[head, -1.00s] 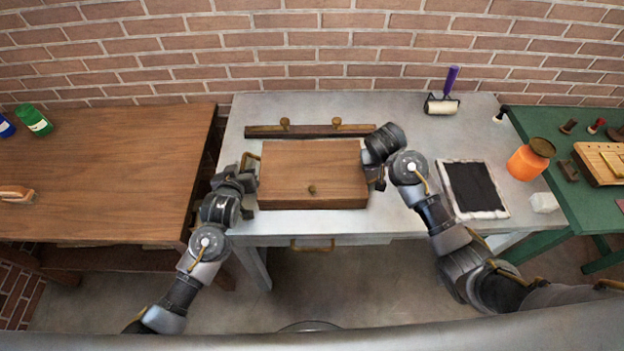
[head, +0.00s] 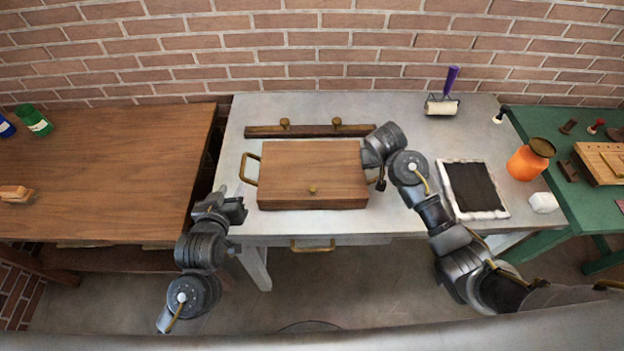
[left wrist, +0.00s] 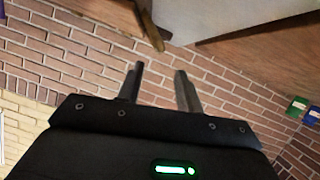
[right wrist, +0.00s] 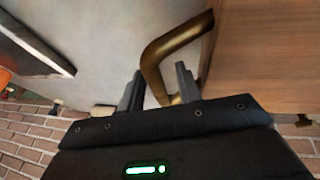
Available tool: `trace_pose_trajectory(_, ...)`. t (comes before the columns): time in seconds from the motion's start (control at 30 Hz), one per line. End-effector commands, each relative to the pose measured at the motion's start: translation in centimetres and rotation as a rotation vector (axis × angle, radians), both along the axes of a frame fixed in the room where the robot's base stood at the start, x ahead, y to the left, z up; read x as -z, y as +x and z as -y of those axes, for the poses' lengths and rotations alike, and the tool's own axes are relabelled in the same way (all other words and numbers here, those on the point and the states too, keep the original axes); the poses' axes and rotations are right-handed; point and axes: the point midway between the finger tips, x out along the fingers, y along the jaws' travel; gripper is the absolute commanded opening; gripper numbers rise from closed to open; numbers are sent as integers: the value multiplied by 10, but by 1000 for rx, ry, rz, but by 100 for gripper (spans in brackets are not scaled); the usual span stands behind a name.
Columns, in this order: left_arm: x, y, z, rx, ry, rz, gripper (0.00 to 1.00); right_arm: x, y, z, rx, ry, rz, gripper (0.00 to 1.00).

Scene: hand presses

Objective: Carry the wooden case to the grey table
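The wooden case (head: 312,172) lies flat and closed on the grey table (head: 420,120), with a brass knob facing front. Its left brass handle (head: 249,169) is free. My left gripper (head: 240,209) is open and empty, off the case's front left corner, near the table's front edge. In the left wrist view its fingers (left wrist: 160,85) have nothing between them. My right gripper (head: 379,178) is at the case's right side. In the right wrist view its fingers (right wrist: 158,88) stand apart, with the right brass handle (right wrist: 172,45) running between them; a gap shows beside it.
A dark wooden bar (head: 310,131) with two knobs lies behind the case. A black inking slab (head: 472,188), a roller (head: 442,104) and an orange jar (head: 530,160) are to the right. A brown table (head: 110,150) is left; a green table (head: 590,215) is right.

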Motion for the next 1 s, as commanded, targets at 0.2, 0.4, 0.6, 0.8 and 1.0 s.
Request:
trace_pose_trajectory(0.2,0,0,0,0,0,0,36,-36,-14,-9,-2,3,6,34)
trace_pose_trajectory(0.4,0,0,0,1,0,0,36,-73,-30,-16,-1,3,5,34)
trace_pose_trajectory(0.6,0,0,0,1,0,0,36,-97,-40,-20,0,-2,5,34)
trace_pose_trajectory(0.8,0,0,0,1,0,0,36,-103,-43,-22,-1,1,3,34)
trace_pose_trajectory(1.0,0,0,0,1,0,0,36,-103,-43,-22,-1,1,3,34)
